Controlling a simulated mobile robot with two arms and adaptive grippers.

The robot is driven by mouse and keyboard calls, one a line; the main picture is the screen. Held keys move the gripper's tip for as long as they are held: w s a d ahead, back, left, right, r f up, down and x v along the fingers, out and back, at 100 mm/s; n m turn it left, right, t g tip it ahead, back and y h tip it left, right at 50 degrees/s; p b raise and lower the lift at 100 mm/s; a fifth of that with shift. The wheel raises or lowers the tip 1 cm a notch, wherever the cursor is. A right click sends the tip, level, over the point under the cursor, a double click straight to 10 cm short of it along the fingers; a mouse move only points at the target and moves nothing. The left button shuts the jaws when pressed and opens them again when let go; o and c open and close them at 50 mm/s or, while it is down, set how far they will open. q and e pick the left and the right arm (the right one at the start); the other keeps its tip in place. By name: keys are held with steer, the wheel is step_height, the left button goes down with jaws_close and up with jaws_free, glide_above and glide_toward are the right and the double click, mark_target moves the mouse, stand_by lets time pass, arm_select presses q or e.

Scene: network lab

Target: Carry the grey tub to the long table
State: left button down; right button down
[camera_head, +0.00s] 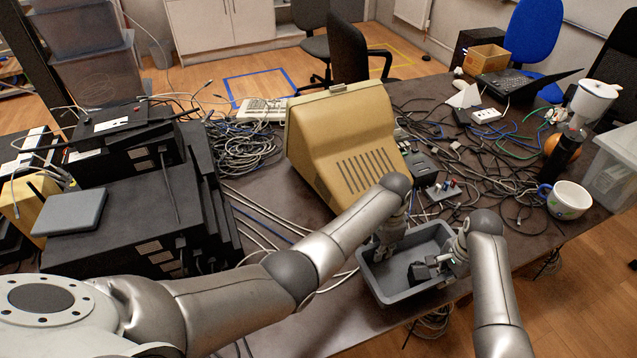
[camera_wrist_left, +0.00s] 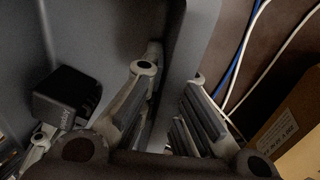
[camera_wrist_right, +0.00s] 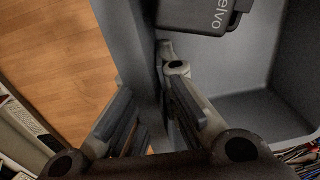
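The grey tub (camera_head: 385,291) is an open, rectangular bin at the front edge of the dark table, at lower centre right in the head view. A black box (camera_head: 424,270) lies inside it; part of its lettering shows in the right wrist view (camera_wrist_right: 196,14). My left gripper (camera_head: 380,243) is at the tub's left wall, with one finger on each side of that wall (camera_wrist_left: 187,45). My right gripper (camera_head: 450,263) straddles the opposite wall (camera_wrist_right: 132,45) in the same way. I cannot tell whether the tub's underside touches the table.
A beige monitor (camera_head: 345,145) stands just behind the tub. Stacked black equipment (camera_head: 130,220) fills the table's left side. Loose cables, a small control box (camera_head: 421,168) and a mug (camera_head: 567,201) lie behind and right. Wooden floor (camera_head: 570,300) shows beyond the table's front edge.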

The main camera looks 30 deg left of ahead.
mark_target(437, 292)
arm_select(q)
steer(key=shift+f, duration=0.25)
arm_select(e)
steer(key=shift+f, duration=0.25)
